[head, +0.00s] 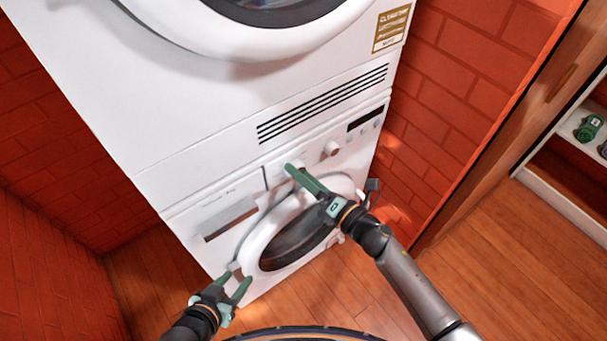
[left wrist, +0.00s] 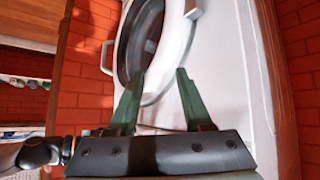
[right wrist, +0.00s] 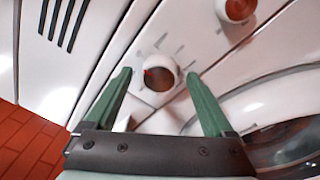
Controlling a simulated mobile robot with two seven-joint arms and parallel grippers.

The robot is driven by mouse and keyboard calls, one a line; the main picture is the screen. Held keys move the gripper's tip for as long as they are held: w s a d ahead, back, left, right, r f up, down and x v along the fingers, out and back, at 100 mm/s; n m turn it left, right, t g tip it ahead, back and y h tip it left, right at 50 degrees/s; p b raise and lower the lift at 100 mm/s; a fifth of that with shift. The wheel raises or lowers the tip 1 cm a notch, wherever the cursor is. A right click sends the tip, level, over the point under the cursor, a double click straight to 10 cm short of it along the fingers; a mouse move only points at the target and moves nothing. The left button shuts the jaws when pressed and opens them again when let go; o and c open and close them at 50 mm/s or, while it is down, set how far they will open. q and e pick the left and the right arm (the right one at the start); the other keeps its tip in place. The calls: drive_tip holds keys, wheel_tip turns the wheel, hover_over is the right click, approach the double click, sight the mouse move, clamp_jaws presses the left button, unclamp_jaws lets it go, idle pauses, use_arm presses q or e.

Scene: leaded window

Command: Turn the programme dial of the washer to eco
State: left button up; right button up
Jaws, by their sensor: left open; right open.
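The white washer (head: 225,195) stands below a stacked white machine. A round white dial (right wrist: 159,78) with a red pointer mark and tick marks around it shows in the right wrist view. My right gripper (head: 298,172) is open at the washer's control panel, its fingers (right wrist: 158,74) on either side of the dial; contact cannot be told. In the head view the gripper largely hides this dial. The labels, including eco, are too small to read. My left gripper (head: 239,283) is open and empty, low in front of the washer door (head: 290,240).
A second knob (head: 331,148) sits right of the dial, with a dark display (head: 365,117) beyond it. The detergent drawer (head: 230,217) is at the panel's left. Brick walls flank the machines. A shelf (head: 565,205) stands at the right.

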drive_tip(key=c, duration=1.4)
